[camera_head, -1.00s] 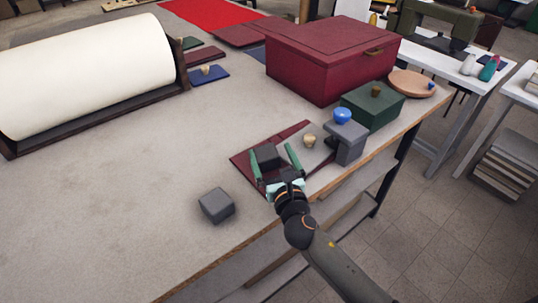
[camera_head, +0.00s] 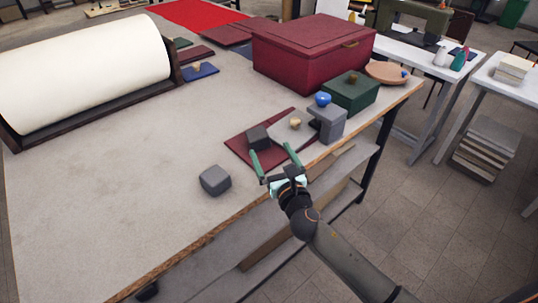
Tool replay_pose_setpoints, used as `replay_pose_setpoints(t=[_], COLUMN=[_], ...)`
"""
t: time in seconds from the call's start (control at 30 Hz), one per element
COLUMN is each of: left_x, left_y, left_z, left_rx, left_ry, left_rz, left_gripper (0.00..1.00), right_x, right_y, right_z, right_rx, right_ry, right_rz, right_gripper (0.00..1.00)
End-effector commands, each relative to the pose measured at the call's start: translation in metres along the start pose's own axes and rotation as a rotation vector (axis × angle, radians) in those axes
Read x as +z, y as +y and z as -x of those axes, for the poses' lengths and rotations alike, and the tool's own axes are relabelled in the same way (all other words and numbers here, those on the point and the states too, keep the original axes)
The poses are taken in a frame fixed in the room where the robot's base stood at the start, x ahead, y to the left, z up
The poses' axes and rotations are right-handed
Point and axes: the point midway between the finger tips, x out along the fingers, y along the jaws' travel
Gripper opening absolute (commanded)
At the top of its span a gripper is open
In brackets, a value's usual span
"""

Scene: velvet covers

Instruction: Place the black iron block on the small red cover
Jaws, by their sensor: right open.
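The black block (camera_head: 258,138) sits on the left part of the small dark red cover (camera_head: 239,149), near the front right edge of the table. My right gripper (camera_head: 273,154) is open and empty, its green fingers spread just in front of the block, apart from it. A grey cover with a gold knob (camera_head: 295,124) overlaps the right part of the red cover. A second, dark grey block (camera_head: 215,180) lies on the bare table to the left of the gripper. My left gripper is not in view.
A grey block with a blue knob (camera_head: 328,122), a green box (camera_head: 350,93), a round wooden dish (camera_head: 387,72) and a large red box (camera_head: 312,58) stand behind. A white roll (camera_head: 80,70) fills the left. The table's middle (camera_head: 130,160) is clear.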

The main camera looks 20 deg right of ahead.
Motion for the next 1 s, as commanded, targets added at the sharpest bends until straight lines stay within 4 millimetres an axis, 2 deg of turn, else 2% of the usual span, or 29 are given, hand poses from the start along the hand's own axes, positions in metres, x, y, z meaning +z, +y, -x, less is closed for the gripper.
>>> replay_pose_setpoints(t=[0.8, 0.9, 1.0], left_x=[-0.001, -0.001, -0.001], left_y=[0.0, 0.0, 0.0], left_z=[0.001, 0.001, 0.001], left_rx=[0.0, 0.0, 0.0], left_ry=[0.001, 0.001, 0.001], left_rz=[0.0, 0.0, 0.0], left_gripper=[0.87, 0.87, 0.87], right_x=[0.0, -0.005, -0.017], right_y=[-0.005, -0.011, -0.024], right_z=[-0.001, 0.006, 0.024], right_rx=[-0.002, -0.036, -0.122], right_ry=[0.002, 0.026, 0.079], right_rz=[-0.013, -0.122, -0.379], right_gripper=[1.0, 1.0, 1.0])
